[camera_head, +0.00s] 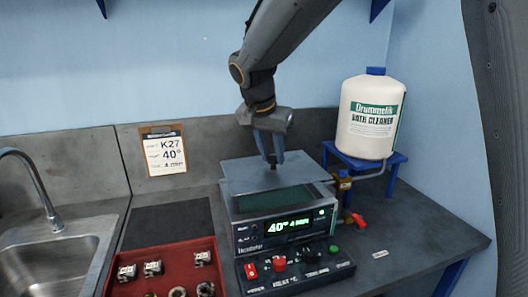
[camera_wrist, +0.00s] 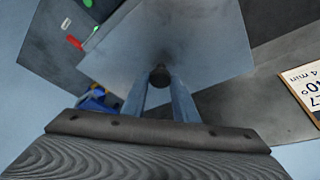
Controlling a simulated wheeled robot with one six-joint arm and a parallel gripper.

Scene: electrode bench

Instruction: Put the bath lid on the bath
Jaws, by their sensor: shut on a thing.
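The bath lid (camera_head: 240,178) is a flat grey metal plate with a dark knob in its middle. My gripper (camera_head: 271,160) is shut on that knob, and the lid hangs over the bath. The bath (camera_head: 243,208) is a box with a lit front display reading 40° 4 min; a dark green strip of its opening shows below the lid's front edge. In the wrist view the lid (camera_wrist: 185,40) fills the middle, with the knob between my fingertips (camera_wrist: 160,82). The lid looks turned relative to the bath. The height of the gap between them is hard to tell.
A red tray (camera_head: 180,255) with several small metal parts lies left of the bath, beside a sink (camera_head: 60,255). A white cleaner bottle (camera_head: 370,115) stands on a blue stand (camera_head: 391,175) at right.

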